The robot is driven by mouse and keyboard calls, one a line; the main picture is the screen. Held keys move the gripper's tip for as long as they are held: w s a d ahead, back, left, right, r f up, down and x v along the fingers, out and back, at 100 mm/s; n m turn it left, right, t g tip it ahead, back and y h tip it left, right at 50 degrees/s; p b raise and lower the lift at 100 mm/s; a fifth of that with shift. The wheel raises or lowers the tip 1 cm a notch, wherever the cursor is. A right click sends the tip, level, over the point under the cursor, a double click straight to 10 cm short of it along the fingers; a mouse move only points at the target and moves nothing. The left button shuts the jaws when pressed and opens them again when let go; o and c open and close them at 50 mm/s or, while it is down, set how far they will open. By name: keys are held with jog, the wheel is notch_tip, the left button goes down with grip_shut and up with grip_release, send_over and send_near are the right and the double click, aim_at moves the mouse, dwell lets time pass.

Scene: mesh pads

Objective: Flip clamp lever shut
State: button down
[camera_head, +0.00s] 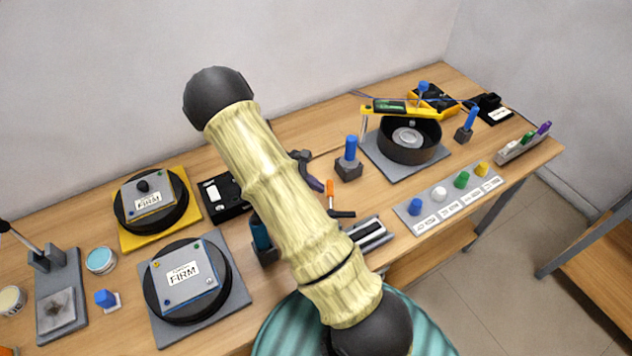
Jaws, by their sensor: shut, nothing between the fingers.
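A clamp stands at the far left of the bench in the head view, with a grey block (47,258) at the back of a dark grey base plate (70,285). Its lever (18,238) rises from the block toward the upper left, with a dark grip cut off by the left edge. A lighter grey square pad (56,310) lies on the front of the plate. The lever stands tilted up, away from the pad. My arm, in a pale yellow sleeve, crosses the middle of the view, well right of the clamp. My gripper cannot be seen.
Near the clamp are a teal-topped round tin (101,260), a pale tin (11,300) and a blue block (106,298). Two black round pads labelled FIRM (188,278) (150,200) sit right of it. A black pan (408,142) and a labelled peg strip (450,199) are farther right.

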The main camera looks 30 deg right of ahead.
jog(key=shift+w+d, duration=0.1)
jog(key=shift+w, duration=0.15)
